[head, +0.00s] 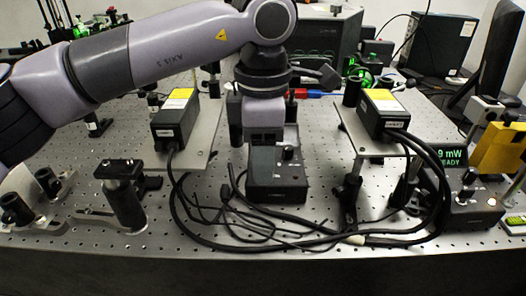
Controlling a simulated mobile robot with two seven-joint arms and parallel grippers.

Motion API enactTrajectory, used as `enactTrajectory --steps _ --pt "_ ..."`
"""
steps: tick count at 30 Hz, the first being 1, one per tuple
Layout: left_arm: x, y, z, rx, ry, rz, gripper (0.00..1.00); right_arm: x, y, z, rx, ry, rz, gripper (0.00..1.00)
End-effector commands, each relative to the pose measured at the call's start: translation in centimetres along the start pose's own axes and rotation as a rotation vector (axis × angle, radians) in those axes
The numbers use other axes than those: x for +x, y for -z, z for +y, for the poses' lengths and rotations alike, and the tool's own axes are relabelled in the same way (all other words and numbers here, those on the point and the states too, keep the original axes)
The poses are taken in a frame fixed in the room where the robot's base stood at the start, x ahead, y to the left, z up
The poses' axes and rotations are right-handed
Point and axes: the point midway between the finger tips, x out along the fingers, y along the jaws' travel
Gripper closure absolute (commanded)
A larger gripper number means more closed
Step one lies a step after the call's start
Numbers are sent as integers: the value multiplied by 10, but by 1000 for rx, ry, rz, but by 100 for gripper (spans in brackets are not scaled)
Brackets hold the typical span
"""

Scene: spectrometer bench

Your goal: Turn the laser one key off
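My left arm reaches in from the upper left, and its gripper (265,138) points down over the back of a black controller box (276,190) in the middle of the bench. The gripper hides the back left of the box. A second controller (466,212) at the right has a lit green display (451,157) reading "9 mW" and "READY", partly cut off. My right gripper is not in view.
Two black laser heads with yellow labels, left (175,124) and right (383,115), stand on raised plates. Black cables (270,232) loop across the bench front. A dark post mount (125,195) stands at left and a yellow block (499,150) at right.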

Motion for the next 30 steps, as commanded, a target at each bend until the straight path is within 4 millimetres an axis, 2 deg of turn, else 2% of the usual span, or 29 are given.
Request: enactTrajectory --steps 4,12,15,30 --pt "-13 0 0 1 -2 -1 51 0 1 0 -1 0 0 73" --pt "-57 0 0 -1 -3 -1 51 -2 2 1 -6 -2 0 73" --pt "-66 0 0 -1 -2 0 51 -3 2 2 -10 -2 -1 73" --pt "-72 0 0 0 0 0 51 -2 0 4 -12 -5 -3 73"
